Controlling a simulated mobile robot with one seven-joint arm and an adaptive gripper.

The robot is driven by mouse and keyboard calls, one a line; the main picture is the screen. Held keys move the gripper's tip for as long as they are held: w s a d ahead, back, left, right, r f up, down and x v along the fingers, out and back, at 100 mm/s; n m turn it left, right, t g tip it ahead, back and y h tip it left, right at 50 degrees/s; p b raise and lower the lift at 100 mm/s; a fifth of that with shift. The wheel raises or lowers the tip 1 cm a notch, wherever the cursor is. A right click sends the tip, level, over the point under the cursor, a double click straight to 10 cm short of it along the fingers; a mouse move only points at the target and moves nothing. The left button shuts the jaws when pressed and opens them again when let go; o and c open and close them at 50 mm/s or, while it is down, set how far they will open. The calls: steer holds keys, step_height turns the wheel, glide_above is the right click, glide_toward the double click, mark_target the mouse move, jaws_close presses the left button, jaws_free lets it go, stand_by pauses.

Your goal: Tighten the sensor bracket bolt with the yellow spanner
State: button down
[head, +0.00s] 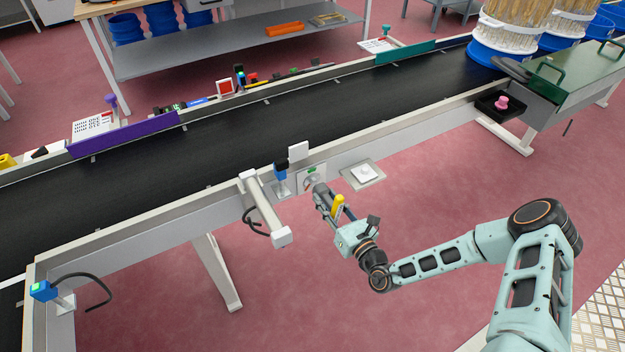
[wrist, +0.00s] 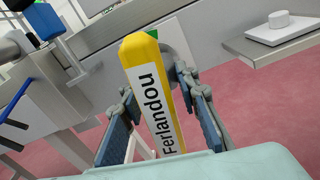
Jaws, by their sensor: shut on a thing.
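The yellow spanner (head: 338,204) is in my gripper (head: 330,204), in front of the conveyor's near side rail. In the wrist view the spanner's yellow handle (wrist: 138,50), labelled "Ferlandou", stands between the two fingers of my gripper (wrist: 155,95). A grey rounded part shows behind the handle's top; I cannot tell whether it is the spanner's head. A blue sensor on a bracket (head: 281,172) stands on the rail to the left of my gripper. A pale plate with a green mark (head: 311,172) is just beyond the gripper. The bolt cannot be made out, nor whether the spanner touches it.
A grey arm-like post (head: 264,208) with a black cable juts out left of my gripper. A small shelf with a white knob (head: 364,173) sticks out to the right. The black conveyor belt (head: 230,150) runs behind. Red floor lies open in front.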

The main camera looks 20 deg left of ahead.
steer(key=shift+r, duration=0.1)
steer(key=shift+r+n+p, duration=0.15)
steer(key=shift+n+p, duration=0.85)
steer(key=shift+n, duration=0.1)
steer(key=shift+n+p, duration=0.4)
steer(key=shift+n, duration=0.5)
steer(key=n+p, duration=0.1)
steer(key=n, duration=0.1)
steer(key=shift+n+p, duration=0.4)
steer(key=shift+n, duration=0.5)
steer(key=shift+n+p, duration=0.85)
steer(key=shift+n, duration=0.35)
steer(key=n+p, duration=0.1)
steer(key=n, duration=0.2)
steer(key=shift+n, duration=0.3)
steer(key=shift+f, duration=0.2)
